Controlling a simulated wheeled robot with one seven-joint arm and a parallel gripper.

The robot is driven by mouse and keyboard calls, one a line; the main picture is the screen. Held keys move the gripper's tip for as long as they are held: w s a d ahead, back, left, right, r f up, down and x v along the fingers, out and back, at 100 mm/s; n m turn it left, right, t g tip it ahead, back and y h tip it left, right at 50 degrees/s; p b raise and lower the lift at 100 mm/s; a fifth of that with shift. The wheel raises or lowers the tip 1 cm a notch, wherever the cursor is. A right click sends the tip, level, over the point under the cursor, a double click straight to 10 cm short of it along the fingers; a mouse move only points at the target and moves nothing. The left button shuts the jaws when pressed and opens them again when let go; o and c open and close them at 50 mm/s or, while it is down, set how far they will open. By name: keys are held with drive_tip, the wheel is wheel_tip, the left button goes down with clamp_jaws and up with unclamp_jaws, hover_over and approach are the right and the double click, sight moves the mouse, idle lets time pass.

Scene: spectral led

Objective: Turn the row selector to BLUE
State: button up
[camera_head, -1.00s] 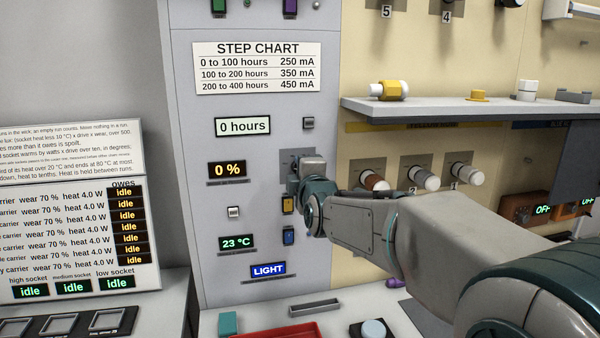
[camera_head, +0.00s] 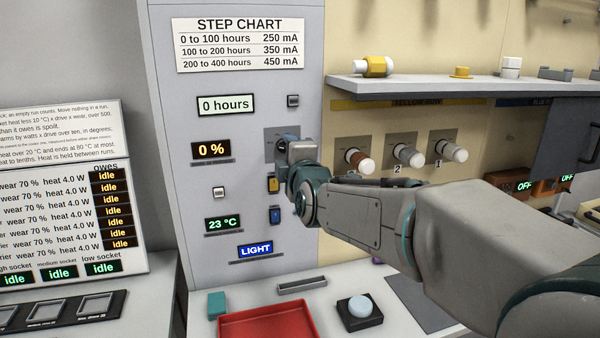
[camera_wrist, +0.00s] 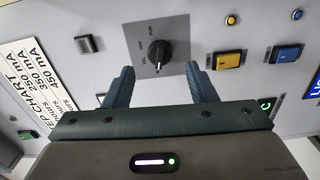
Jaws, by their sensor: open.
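The row selector (camera_wrist: 158,52) is a black round knob on a square grey plate on the grey panel in the wrist view. Small labels surround it, too small to read surely, and a pale mark shows on the knob. In the head view the selector's plate (camera_head: 274,134) is partly hidden behind my gripper (camera_head: 286,146). In the wrist view my gripper (camera_wrist: 160,72) is open, with one finger on either side below the knob and the gap lined up with it. No contact with the knob is visible.
A yellow switch (camera_wrist: 228,60) and a blue switch (camera_wrist: 284,53) sit beside the selector on the panel. A grey button (camera_wrist: 89,44) is on its other side. A shelf (camera_head: 430,88) juts out at the right. A red tray (camera_head: 268,322) lies on the bench below.

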drive_tip(key=v, duration=1)
drive_tip(key=shift+b, duration=0.3)
idle(1.6)
